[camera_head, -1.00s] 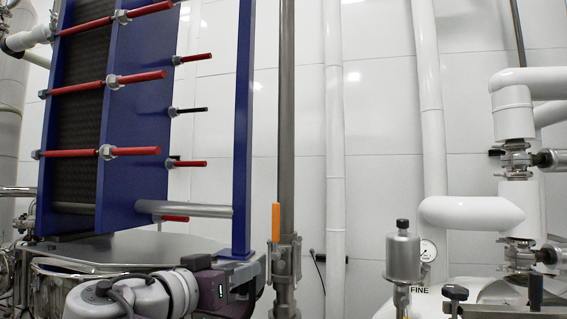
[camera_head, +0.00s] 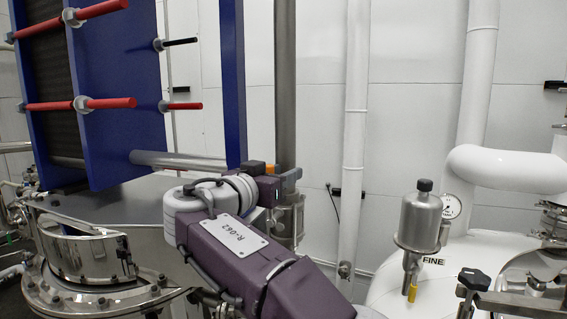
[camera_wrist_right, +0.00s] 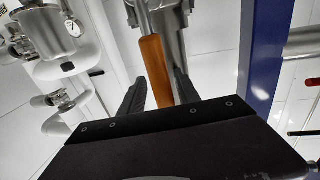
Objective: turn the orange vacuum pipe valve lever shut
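The orange valve lever (camera_wrist_right: 155,72) shows in the right wrist view, running roughly in line with the steel pipe (camera_wrist_right: 142,14) and valve body behind it. My right gripper (camera_wrist_right: 159,84) has one dark finger on each side of the lever, with a narrow gap showing, so it looks open around it. In the head view the right gripper (camera_head: 284,178) is at the steel pipe (camera_head: 285,80), and only a small orange patch of the lever (camera_head: 270,168) shows behind it. The valve body (camera_head: 289,220) is partly hidden by my arm. My left gripper is out of view.
A blue plate frame (camera_head: 120,90) with red rods stands left of the pipe, its post (camera_head: 233,80) close by. A steel tank (camera_head: 85,255) is below it. A metal canister (camera_head: 420,220) and gauge (camera_head: 451,206) stand to the right. White pipes (camera_head: 356,120) run behind.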

